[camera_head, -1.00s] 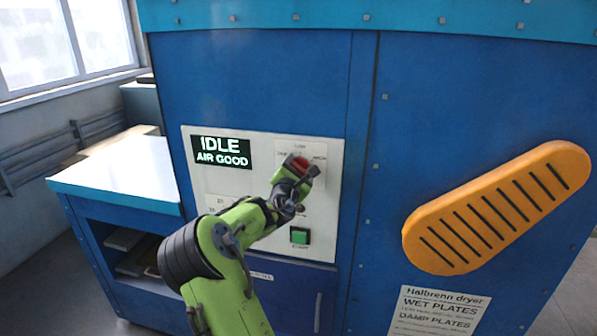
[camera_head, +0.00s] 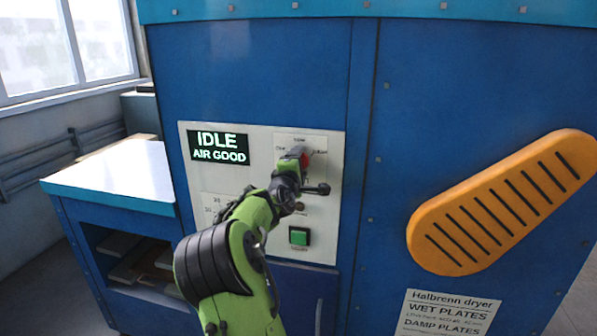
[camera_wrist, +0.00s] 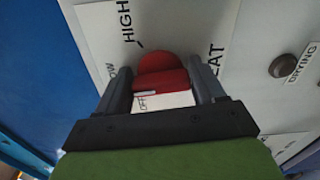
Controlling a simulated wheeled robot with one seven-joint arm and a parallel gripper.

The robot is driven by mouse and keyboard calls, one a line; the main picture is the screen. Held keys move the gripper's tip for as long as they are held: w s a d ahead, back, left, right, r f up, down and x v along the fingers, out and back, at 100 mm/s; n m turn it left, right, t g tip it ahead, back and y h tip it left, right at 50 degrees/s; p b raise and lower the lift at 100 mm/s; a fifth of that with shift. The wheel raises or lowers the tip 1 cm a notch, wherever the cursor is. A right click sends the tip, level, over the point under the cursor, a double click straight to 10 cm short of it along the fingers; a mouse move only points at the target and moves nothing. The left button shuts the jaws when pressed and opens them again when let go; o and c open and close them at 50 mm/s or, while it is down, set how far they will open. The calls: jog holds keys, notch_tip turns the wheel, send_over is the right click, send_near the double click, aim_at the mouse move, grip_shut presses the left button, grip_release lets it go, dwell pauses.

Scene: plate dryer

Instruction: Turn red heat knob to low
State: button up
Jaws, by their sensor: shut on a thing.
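The red heat knob (camera_head: 306,156) is on the upper right of the white control panel (camera_head: 232,189). My gripper (camera_head: 299,163) reaches it from the lower left and partly hides it in the head view. In the wrist view the red knob (camera_wrist: 162,78) sits between the two dark fingers of my gripper (camera_wrist: 160,88), which are shut on its sides. The labels HIGH, HEAT and OFF show around the knob, partly hidden; LOW shows only in part at the left. The knob's exact setting is hard to read.
A green button (camera_head: 299,236) is below the knob. The display (camera_head: 219,147) reads IDLE, AIR GOOD. A dark drying knob (camera_wrist: 283,65) shows in the wrist view. An orange slotted guard (camera_head: 500,203) sticks out at the right. A white-topped side table (camera_head: 115,175) stands left.

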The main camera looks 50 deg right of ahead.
jog(key=shift+f+m+b, duration=0.1)
jog(key=shift+m+b, duration=0.25)
jog(key=shift+m, duration=0.15)
jog(key=o, duration=1)
jog(key=shift+c, duration=0.2)
jog(key=shift+a, duration=0.1)
jog(key=b+v, duration=0.1)
jog(key=v, duration=1.4)
jog(key=shift+s+a+b, duration=0.2)
jog(key=shift+a+b, duration=0.05)
jog(key=shift+b, duration=0.15)
